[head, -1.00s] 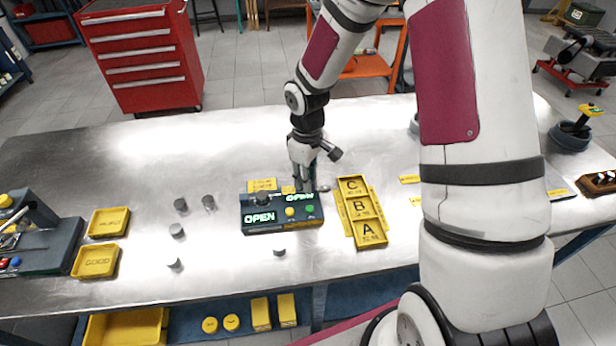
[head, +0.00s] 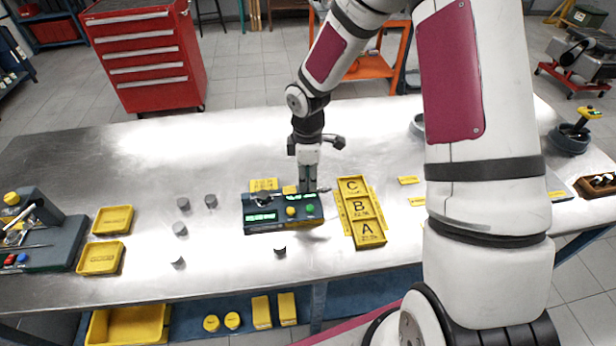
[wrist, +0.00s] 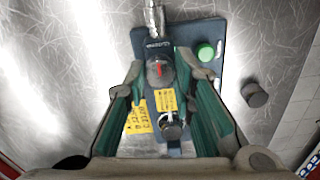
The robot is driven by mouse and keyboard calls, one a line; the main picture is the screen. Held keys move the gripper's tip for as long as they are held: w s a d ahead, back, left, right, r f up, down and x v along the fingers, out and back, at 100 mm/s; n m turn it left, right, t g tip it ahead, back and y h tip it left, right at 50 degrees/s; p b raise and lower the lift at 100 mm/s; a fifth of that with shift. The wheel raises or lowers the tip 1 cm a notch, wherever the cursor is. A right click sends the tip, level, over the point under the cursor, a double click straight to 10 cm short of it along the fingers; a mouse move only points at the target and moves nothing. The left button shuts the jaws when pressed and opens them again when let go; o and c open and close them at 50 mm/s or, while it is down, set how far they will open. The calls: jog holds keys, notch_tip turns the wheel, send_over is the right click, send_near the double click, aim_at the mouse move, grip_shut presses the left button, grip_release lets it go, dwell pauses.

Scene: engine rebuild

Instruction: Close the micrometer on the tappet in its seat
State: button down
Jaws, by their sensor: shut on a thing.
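The micrometer station (head: 284,226) is a dark blue box on the bench with a green-lit display, a yellow button and a green button (head: 310,208). My gripper (head: 308,188) is down at its back right. In the wrist view its teal-padded fingers (wrist: 162,82) are shut around the micrometer's dark thimble (wrist: 158,70), which has a red mark. The metal end of the micrometer (wrist: 155,18) sticks out beyond. A short round tappet (wrist: 172,129) appears to sit in the seat at the station's left end in the head view. Whether the micrometer's faces touch it cannot be seen.
Several loose grey tappets (head: 180,229) lie left of the station, and one (head: 280,250) lies in front. A yellow tray marked A, B, C (head: 366,231) stands close to the right. Two yellow trays (head: 100,258) lie at the left.

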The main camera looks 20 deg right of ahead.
aim_at(308, 181)
jog(key=shift+r, duration=0.1)
jog(key=c, duration=1.3)
grip_release()
jog(key=shift+c, duration=0.2)
notch_tip(308, 181, up, 12)
